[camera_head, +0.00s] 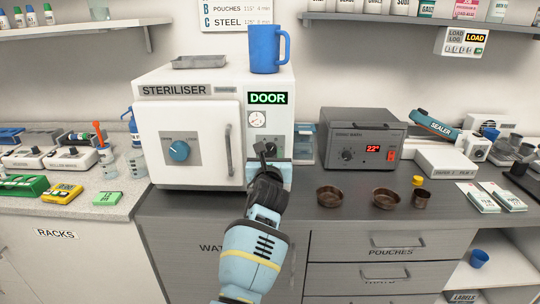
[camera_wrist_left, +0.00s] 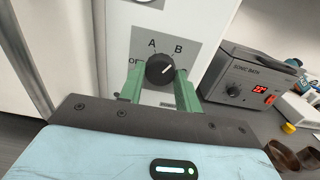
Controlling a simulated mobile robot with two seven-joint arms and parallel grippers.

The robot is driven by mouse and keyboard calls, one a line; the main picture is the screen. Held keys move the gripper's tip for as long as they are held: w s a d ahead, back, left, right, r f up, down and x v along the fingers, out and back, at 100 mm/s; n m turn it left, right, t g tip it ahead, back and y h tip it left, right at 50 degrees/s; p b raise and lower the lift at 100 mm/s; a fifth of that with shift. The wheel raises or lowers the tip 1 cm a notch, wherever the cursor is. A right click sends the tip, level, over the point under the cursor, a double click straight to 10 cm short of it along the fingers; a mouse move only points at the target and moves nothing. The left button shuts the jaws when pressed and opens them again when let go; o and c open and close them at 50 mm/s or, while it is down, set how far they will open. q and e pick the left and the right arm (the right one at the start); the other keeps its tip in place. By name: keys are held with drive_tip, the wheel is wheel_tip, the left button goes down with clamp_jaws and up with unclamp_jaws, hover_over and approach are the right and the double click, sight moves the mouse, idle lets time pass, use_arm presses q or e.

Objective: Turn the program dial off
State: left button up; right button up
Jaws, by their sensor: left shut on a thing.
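The white steriliser (camera_head: 187,111) stands on the dark counter against the wall. Its program dial (camera_wrist_left: 160,69) is a round black knob on a grey plate marked OFF, A and B. The dial's white pointer line slants up and right, toward B. My left gripper (camera_head: 266,158) is in front of the steriliser's right-hand panel and mostly hides the dial in the head view. In the left wrist view its green fingers (camera_wrist_left: 160,84) are shut on the dial, one on each side. My right gripper is in neither view.
A blue mug (camera_head: 264,48) stands on top. A sonic bath (camera_head: 362,138) and brown bowls (camera_head: 329,196) are to the right.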

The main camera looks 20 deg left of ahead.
use_arm(q)
drive_tip(key=n, duration=0.4)
drive_tip(key=shift+n+p, duration=0.35)
drive_tip(key=shift+n, duration=0.05)
drive_tip(key=n, duration=0.9)
drive_tip(key=n+b, duration=0.1)
drive_tip(key=n, duration=0.2)
drive_tip(key=shift+d+r+n, duration=0.1)
drive_tip(key=shift+n, duration=0.2)
drive_tip(key=n, duration=0.3)
drive_tip(key=shift+n+b, duration=0.3)
drive_tip(key=shift+r+n, duration=0.1)
drive_tip(key=shift+n, duration=1.3)
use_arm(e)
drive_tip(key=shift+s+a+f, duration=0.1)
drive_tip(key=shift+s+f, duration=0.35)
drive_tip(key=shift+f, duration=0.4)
use_arm(q)
drive_tip(key=shift+b, duration=0.3)
